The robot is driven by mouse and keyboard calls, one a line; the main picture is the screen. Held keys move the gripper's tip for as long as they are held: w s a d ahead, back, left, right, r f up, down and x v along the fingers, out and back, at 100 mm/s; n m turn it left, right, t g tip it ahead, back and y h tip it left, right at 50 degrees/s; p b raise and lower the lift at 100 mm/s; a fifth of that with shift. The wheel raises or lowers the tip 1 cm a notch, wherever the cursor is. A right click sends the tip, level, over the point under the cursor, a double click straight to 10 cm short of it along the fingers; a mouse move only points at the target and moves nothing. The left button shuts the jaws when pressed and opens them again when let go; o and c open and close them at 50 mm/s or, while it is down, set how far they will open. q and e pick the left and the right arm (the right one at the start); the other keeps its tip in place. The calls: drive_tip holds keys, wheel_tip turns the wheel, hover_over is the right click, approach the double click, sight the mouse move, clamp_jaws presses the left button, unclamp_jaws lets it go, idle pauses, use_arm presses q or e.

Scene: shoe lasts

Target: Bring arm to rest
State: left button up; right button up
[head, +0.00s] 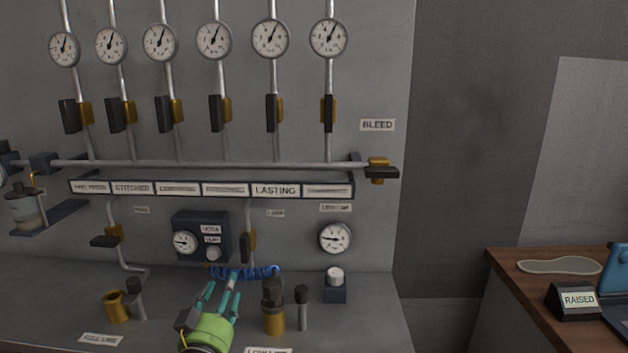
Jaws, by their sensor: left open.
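My left gripper (221,293) shows at the bottom of the head view, with a green body and teal fingers. Its fingers are apart and empty. It is over the grey ledge (370,305), in front of a coiled blue hose (245,272) on the panel. Whether the fingertips touch the hose cannot be told. A brass and dark fitting (273,308) stands just to the right of the gripper. My right gripper is not in view.
A panel carries several gauges (214,41) with valve handles below and a labelled strip (211,187). Another brass fitting (116,306) stands left of the gripper. At right, a wooden table (510,288) holds a pale sole (559,265) and a "RAISED" sign (577,300).

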use_arm(q)
drive_tip(key=s+f+g, duration=0.1)
drive_tip(key=f, duration=0.1)
drive_tip(key=f+g, duration=0.1)
drive_tip(key=f, duration=0.2)
drive_tip(key=s+f+g, duration=0.1)
drive_tip(key=f, duration=0.2)
drive_tip(key=shift+s+f+m, duration=0.1)
drive_tip(key=shift+s+m, duration=0.2)
drive_tip(key=s+a+f+g, duration=0.1)
drive_tip(key=s+f+g, duration=0.4)
drive_tip(key=s, duration=0.6)
drive_tip(key=s+f+g+y, duration=0.1)
drive_tip(key=s+f+g, duration=0.4)
drive_tip(key=s, duration=0.6)
drive_tip(key=s+a+f+g, duration=0.1)
drive_tip(key=s+f+g, duration=0.2)
drive_tip(key=s+f, duration=0.6)
drive_tip(key=s+f+g, duration=0.1)
drive_tip(key=s+f, duration=0.2)
drive_tip(key=f, duration=1.7)
drive_tip(key=s+a+f+m+g, duration=0.1)
drive_tip(key=s+a+f, duration=0.1)
drive_tip(key=s+f, duration=1.3)
drive_tip(key=shift+s+a+g, duration=0.25)
drive_tip(key=shift+s+g, duration=0.05)
drive_tip(key=shift+s, duration=0.2)
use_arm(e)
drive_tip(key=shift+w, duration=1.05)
